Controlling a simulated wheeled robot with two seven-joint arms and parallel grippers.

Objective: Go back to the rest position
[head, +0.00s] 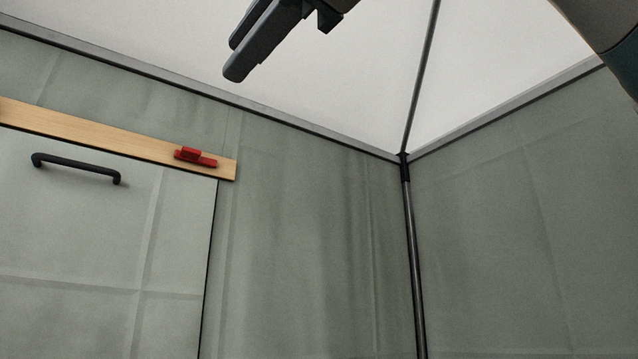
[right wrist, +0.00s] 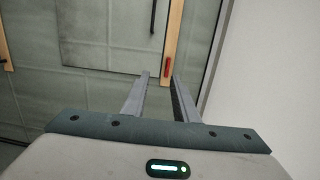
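My right gripper (head: 233,60) reaches in from the top of the head view, high up against the pale canopy. Its two dark fingers point down and left. In the right wrist view the fingers of the right gripper (right wrist: 161,76) stand apart with nothing between them. A red clip-like piece shows beyond the gap, well away from the fingertips. My left gripper is in neither view.
A wooden strip (head: 100,131) tops a grey-green panel (head: 90,235) with a black handle (head: 76,167). The red piece (head: 196,157) sits at the strip's right end. A dark pole (head: 413,250) stands in the tent corner. The space around the gripper looks clear.

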